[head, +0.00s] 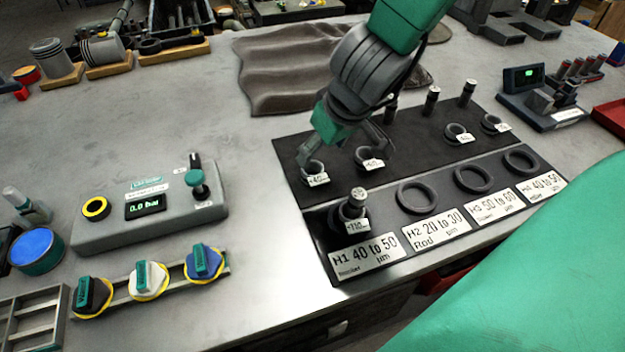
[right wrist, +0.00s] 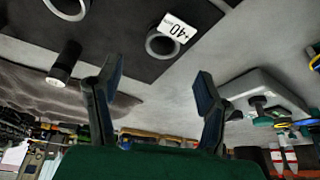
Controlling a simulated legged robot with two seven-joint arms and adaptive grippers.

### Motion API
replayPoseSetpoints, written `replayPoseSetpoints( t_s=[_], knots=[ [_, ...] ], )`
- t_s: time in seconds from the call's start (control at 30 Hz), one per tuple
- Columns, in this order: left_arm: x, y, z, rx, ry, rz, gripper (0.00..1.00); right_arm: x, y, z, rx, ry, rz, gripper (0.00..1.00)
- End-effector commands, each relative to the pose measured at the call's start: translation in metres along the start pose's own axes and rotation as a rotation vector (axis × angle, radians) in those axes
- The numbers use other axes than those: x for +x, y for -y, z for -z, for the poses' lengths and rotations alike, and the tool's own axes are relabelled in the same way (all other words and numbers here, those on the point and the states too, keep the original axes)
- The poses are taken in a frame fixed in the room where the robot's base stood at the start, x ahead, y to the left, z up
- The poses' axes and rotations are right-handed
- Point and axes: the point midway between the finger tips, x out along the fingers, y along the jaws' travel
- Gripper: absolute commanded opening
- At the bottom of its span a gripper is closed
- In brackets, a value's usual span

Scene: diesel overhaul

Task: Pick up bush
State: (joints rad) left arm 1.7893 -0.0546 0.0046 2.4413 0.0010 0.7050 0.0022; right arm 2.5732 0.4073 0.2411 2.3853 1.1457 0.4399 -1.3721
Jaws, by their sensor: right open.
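Several small grey ring-shaped bushes with white tags sit on a black mat (head: 420,135) in the head view. The leftmost bush (head: 312,167) has a tag that looks like 40. Another bush (head: 369,154) sits to its right. My right gripper (head: 347,150) is open and empty above the mat's left part, close over these two bushes. In the right wrist view, the fingers (right wrist: 158,82) are apart with nothing between them. The 40-tagged bush (right wrist: 160,44) lies beyond the fingertips, and another bush (right wrist: 66,8) shows at the top edge. My left gripper is not in view.
In front of the mat is a row of labelled places H1 to H4. Upright pins (head: 432,101) stand at the mat's back. A pressure box (head: 150,207) is left; bare table lies between.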

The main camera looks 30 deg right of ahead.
Motion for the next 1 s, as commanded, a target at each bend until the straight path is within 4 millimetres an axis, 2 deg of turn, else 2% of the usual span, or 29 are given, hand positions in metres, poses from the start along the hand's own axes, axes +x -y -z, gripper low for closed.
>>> replayPoseSetpoints(
  t_s=[0.03,0.27,0.5,0.6,0.9,0.97,1.0],
  knots=[
    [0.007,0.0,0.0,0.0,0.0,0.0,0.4,0.012,0.001,-0.002,0.0,0.002,0.001,0.62],
    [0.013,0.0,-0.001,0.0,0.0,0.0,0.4,0.027,0.002,-0.001,-0.002,-0.001,-0.001,0.62],
    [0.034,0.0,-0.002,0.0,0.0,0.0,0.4,0.063,0.004,-0.01,0.0,0.002,-0.001,0.62],
    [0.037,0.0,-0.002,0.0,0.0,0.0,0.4,0.073,0.003,-0.009,-0.001,0.002,0.0,0.62],
    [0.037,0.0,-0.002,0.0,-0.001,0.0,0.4,0.075,0.002,-0.008,-0.002,-0.002,-0.001,0.62],
    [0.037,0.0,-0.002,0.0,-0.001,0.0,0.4,0.076,0.002,-0.008,-0.002,-0.002,-0.001,0.44],
    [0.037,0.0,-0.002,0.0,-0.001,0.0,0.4,0.076,0.002,-0.008,-0.002,-0.001,-0.001,0.3]
  ],
)
